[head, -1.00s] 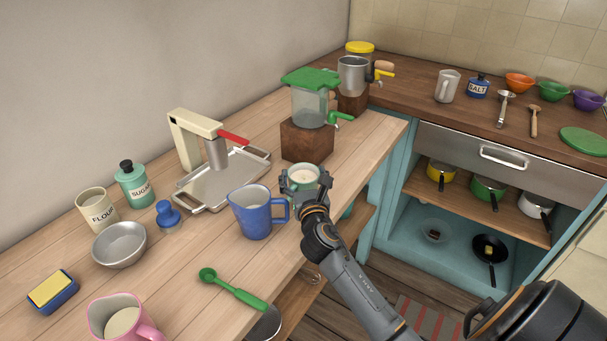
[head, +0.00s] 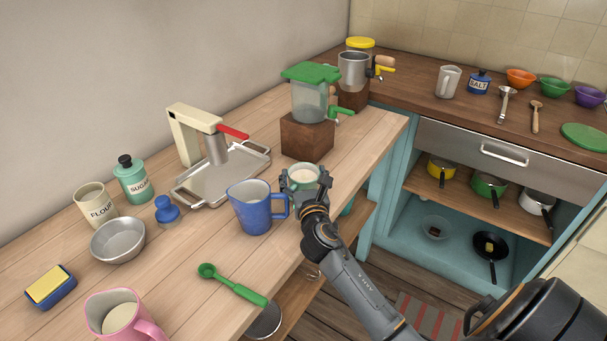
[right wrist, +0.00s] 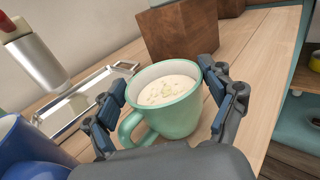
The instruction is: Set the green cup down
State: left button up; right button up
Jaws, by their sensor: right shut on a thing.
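The green cup (head: 304,177) is pale mint green and holds a creamy liquid. My right gripper (head: 304,184) is shut on it, with one finger on each side. In the right wrist view the cup (right wrist: 172,118) is upright between the fingers of the gripper (right wrist: 160,105), with its handle toward the lower left. The cup is over the wooden counter near its right edge, in front of the brown block under the green-lidded dispenser. I cannot tell whether its base touches the counter. My left gripper is not in view.
A blue jug (head: 252,208) stands close to the left of the cup. The wooden block (head: 307,138) is just behind it. A metal tray (head: 222,178) lies to the left, and a green scoop (head: 232,285) lies in front. The counter's right edge is close.

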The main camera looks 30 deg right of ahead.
jog(key=shift+f, duration=0.25)
jog(key=o, duration=1.5)
notch_tip(320, 180, up, 10)
jog(key=shift+r, duration=0.1)
jog(key=shift+c, duration=0.3)
grip_shut()
dwell(0.5)
